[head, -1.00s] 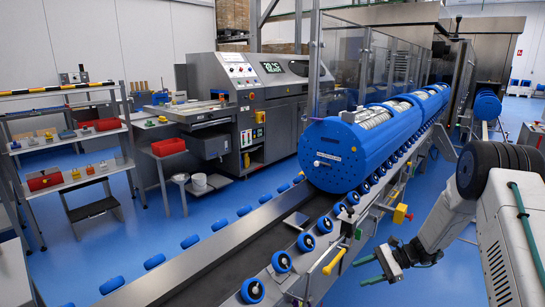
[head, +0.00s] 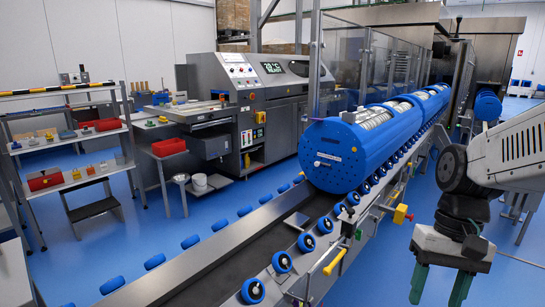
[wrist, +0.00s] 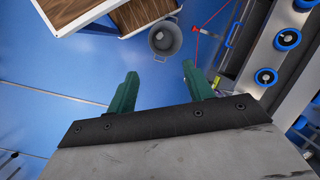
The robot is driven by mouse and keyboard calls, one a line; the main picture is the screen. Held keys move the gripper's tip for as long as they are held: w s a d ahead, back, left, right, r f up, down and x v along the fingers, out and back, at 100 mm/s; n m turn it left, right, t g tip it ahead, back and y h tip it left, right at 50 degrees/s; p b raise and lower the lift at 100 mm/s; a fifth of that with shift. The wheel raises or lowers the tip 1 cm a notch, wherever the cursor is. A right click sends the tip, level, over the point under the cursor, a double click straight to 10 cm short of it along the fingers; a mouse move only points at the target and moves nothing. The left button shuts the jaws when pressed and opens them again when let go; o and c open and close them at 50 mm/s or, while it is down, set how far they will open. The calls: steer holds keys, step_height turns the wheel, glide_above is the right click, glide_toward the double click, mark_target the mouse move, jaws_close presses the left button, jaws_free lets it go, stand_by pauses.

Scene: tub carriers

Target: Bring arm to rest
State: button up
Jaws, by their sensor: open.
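My gripper (head: 438,285) shows at the lower right of the head view. Its two green fingers point down and stand apart, with nothing between them. In the wrist view my gripper (wrist: 155,85) is also open and empty, with blue floor beyond the fingers. The arm is bent, with the gripper hanging to the right of the roller conveyor and apart from it.
A large blue drum (head: 335,155) lies on the roller conveyor (head: 225,245), left of my arm. In the wrist view a grey bucket (wrist: 165,39) stands on the floor beside a wood-topped surface (wrist: 140,12). Blue floor (head: 385,265) is clear between conveyor and gripper.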

steer(key=s+r+n+t+h, duration=0.1)
steer(key=s+r+t, duration=0.3)
steer(key=s, duration=0.4)
steer(key=shift+s+a+r+n+h, duration=0.25)
steer(key=shift+a+r+n+h, duration=0.2)
steer(key=shift+r+n, duration=0.2)
stand_by(1.2)
